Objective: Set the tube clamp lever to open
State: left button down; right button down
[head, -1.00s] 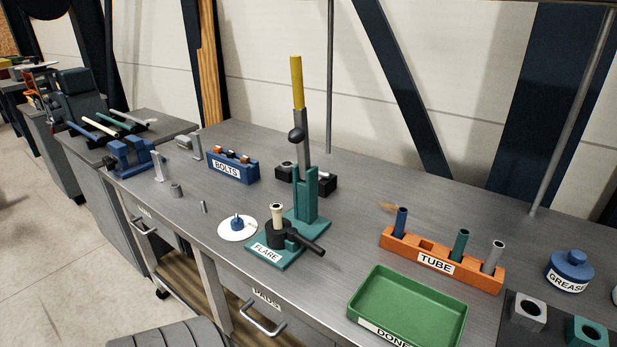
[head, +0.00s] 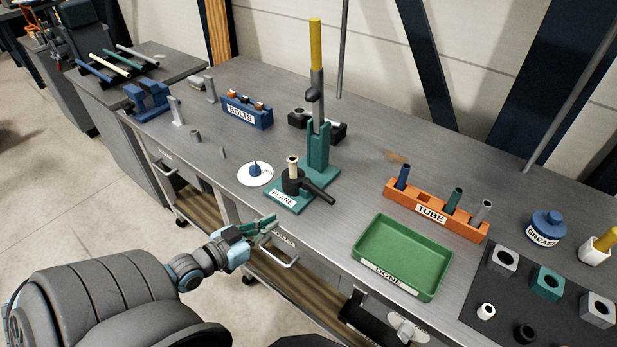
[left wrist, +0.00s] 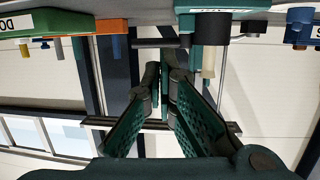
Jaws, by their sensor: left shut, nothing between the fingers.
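The black tube clamp (head: 291,185) sits on the green FLARE base (head: 281,199) around a cream tube (head: 292,167). Its black lever (head: 320,193) points out to the right and toward the front. My left gripper (head: 268,220) is shut and empty, in front of the bench edge and short of the FLARE base, apart from the lever. In the left wrist view the scene is upside down; the clamp (left wrist: 210,30), cream tube (left wrist: 208,60) and a dark bar that looks like the lever (left wrist: 158,43) lie beyond my gripper (left wrist: 162,78). My right gripper is not in view.
A green post with a yellow-handled lever (head: 316,45) rises behind the clamp. A white disc (head: 255,174) lies left of it. The green DONE tray (head: 405,255) and orange TUBE rack (head: 435,212) stand to the right. Drawer handles (head: 280,258) stick out below the bench edge.

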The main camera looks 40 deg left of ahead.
aim_at(319, 196)
pick_arm(q)
jog(key=b+x, duration=0.3)
jog(key=x, duration=0.1)
jog(key=b+x, duration=0.2)
jog(key=x, duration=0.2)
jog(key=d+r+b+x, duration=0.1)
jog(key=b+x, duration=0.2)
jog(key=x, duration=0.2)
jog(key=shift+w+r+b, duration=0.1)
jog(key=shift+w+b, duration=0.05)
jog(key=shift+b, duration=0.15)
jog(key=shift+w, duration=0.6)
jog(key=shift+r, duration=0.1)
jog(key=shift+d, duration=0.1)
